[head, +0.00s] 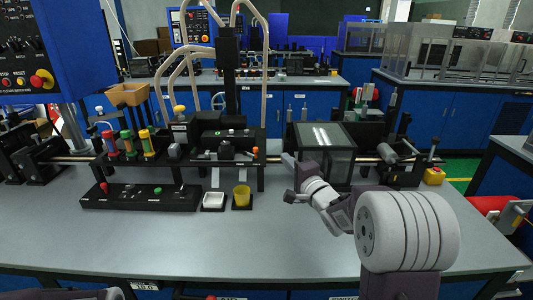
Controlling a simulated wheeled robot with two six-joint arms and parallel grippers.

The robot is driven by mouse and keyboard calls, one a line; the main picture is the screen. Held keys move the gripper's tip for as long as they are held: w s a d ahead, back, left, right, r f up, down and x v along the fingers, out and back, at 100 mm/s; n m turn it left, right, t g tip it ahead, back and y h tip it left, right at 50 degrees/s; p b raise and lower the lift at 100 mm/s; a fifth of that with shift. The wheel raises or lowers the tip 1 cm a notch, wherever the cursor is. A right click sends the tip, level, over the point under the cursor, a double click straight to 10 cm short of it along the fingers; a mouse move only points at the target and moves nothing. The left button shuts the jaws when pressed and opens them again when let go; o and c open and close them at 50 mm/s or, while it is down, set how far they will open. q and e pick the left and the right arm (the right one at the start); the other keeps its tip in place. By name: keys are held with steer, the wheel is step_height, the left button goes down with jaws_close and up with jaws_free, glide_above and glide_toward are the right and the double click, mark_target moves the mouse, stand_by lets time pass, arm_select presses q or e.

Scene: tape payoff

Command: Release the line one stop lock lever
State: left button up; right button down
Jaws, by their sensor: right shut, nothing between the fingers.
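I cannot tell for sure which part is the line one stop lock lever. A low black control box (140,203) on the near left of the bench carries a red knob, a small light lever and a green button. My right gripper (288,159) is shut and empty. It points away from me, beside the left edge of a dark box with a glass top (325,137), and I cannot tell whether they touch. My right arm comes in from the lower right.
Red, green and yellow cylinders (128,143) stand on a black rack. A yellow box with a red button (434,175) sits at right. The bench front (200,245) is clear.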

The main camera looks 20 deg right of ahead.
mark_target(264, 161)
steer(key=w+a, duration=0.1)
steer(key=w, duration=0.1)
steer(key=w+a+b, duration=0.1)
steer(key=w+a, duration=0.1)
steer(key=w, duration=0.1)
steer(key=w+a+b, duration=0.1)
steer(key=w, duration=0.2)
steer(key=shift+w+a, duration=0.15)
steer(key=shift+w, duration=0.1)
steer(key=shift+s+a, duration=0.25)
steer(key=shift+a, duration=0.1)
arm_select(q)
step_height(264, 161, down, 2)
steer(key=shift+f, duration=0.1)
steer(key=shift+w, duration=0.1)
arm_select(e)
steer(key=shift+h, duration=0.3)
